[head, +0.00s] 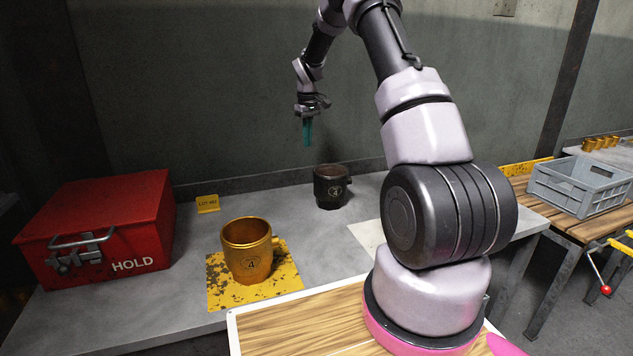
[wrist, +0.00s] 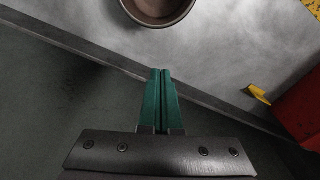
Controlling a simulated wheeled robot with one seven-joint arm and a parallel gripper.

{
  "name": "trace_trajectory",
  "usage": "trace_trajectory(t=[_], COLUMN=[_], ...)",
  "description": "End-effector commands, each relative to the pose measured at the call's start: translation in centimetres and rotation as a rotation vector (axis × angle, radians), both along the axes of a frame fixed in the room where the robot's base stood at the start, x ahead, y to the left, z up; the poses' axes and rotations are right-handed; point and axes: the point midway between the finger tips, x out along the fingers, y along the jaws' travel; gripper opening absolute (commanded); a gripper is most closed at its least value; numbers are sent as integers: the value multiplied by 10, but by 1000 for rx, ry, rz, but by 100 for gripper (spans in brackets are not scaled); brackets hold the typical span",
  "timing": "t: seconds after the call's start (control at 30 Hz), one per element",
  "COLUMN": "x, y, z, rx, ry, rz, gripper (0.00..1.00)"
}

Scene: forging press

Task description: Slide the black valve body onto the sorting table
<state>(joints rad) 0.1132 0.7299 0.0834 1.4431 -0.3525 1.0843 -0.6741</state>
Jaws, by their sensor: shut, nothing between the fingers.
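The black valve body (head: 330,187) is a dark cup-shaped piece with a side handle and a round mark with a 4. It stands upright on the grey table near the back wall. In the wrist view its open rim (wrist: 158,10) is cut off by the top edge. My gripper (head: 307,143) points down, above and behind the black valve body, apart from it. Its green fingers (wrist: 161,75) are shut with nothing between them. A gold valve body (head: 249,250) stands on a worn yellow plate (head: 222,293) at the front. I cannot tell which surface is the sorting table.
A red HOLD box (head: 110,235) stands at the left of the grey table. A yellow lot tag (head: 207,203) sits near the wall. A pale sheet (head: 368,235) lies right of the black valve body. A grey crate (head: 582,187) stands on a wooden surface at the right.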

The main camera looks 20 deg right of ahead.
Motion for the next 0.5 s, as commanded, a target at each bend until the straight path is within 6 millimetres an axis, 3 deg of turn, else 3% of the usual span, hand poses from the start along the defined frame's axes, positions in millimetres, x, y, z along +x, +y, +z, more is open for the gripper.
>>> trace_trajectory(t=[0.03, 0.1, 0.5], x=[6, 11, 16], y=[-2, -5, -9], z=[-17, -33, -79], rx=[-1, -4, -6], ry=[15, 28, 49], rz=[13, 32, 56], gripper=[0, 0, 0])
